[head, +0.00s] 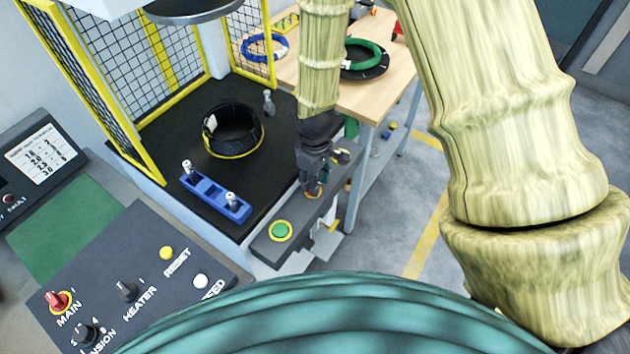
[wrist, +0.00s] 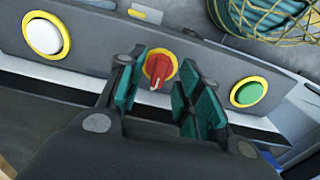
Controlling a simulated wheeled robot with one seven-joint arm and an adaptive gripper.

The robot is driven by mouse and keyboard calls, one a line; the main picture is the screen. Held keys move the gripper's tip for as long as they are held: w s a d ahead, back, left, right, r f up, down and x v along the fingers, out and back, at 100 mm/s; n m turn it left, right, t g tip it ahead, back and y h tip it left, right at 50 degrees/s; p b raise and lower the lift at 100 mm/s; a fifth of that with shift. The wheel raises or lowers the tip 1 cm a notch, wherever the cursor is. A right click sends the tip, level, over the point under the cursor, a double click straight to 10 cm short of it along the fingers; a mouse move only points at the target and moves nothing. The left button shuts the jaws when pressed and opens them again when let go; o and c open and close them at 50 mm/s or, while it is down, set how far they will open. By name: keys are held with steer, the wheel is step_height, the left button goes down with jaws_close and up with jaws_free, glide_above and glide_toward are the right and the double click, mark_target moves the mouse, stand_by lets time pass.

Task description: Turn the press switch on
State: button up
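The front panel of the press (head: 258,247) carries a red rotary switch on a yellow ring. In the wrist view the red switch (wrist: 158,66) shows beyond and between my fingertips, its handle pointing down in the picture. In the head view a bit of the red switch (head: 313,191) shows under my gripper (head: 320,165). In the wrist view my gripper (wrist: 160,88) is open, one teal-padded finger on each side of the switch, with nothing held. I cannot tell whether a finger touches the switch.
A green button (wrist: 248,92) and a white button (wrist: 44,36) flank the switch. A blue holder (head: 215,194) and a black coil (head: 233,130) sit on the press bed. A control console (head: 100,270) stands at left; a wooden table (head: 375,98) stands behind.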

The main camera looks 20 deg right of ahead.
steer(key=shift+f, duration=0.8)
jaws_close()
